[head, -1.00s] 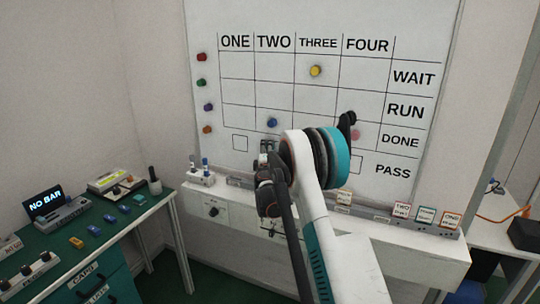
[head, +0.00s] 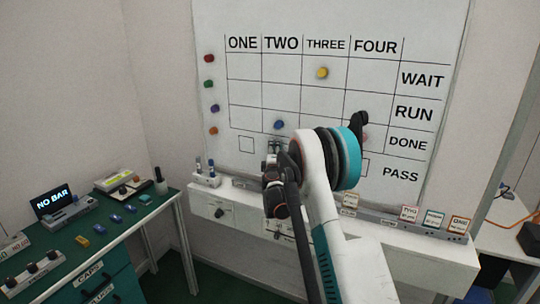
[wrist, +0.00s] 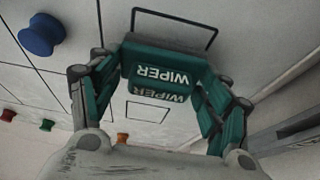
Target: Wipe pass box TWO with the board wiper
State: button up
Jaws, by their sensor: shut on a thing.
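My gripper (wrist: 165,85) is shut on the green board wiper (wrist: 160,72), which has a grey pad and white WIPER lettering. In the wrist view the wiper is at the board and covers part of a black box outline, pass box TWO (wrist: 214,28). I cannot tell whether the pad touches the board. Pass box ONE (wrist: 148,112) shows as another outline below the wiper; it is also in the head view (head: 246,144). In the head view my gripper (head: 274,152) is below the blue magnet (head: 279,124) and hides pass box TWO.
The whiteboard (head: 300,20) carries several magnets. A white ledge (head: 400,245) below it holds a pen holder (head: 207,176) and small labelled blocks (head: 409,214). A green bench (head: 70,240) with bars and devices stands at left.

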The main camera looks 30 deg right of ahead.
jog(key=shift+s+d+b, duration=0.2)
jog(key=shift+s+d, duration=0.55)
jog(key=shift+s, duration=0.2)
jog(key=shift+s+d+b, duration=0.15)
jog(key=shift+s+d, duration=0.55)
jog(key=shift+s, duration=0.2)
jog(key=shift+w+a, duration=0.1)
jog(key=w+a, duration=0.1)
jog(key=w, duration=0.1)
jog(key=w+a, duration=0.3)
jog(key=w, duration=0.1)
jog(key=shift+a+r, duration=0.1)
jog(key=shift+a, duration=0.1)
jog(key=shift+s+a, duration=0.1)
jog(key=shift+s, duration=0.05)
jog(key=shift+s+a, duration=0.9)
jog(key=shift+a, duration=0.25)
jog(key=shift+s+a, duration=0.85)
jog(key=shift+a, duration=0.25)
jog(key=shift+s+a, duration=0.9)
jog(key=shift+a, duration=0.3)
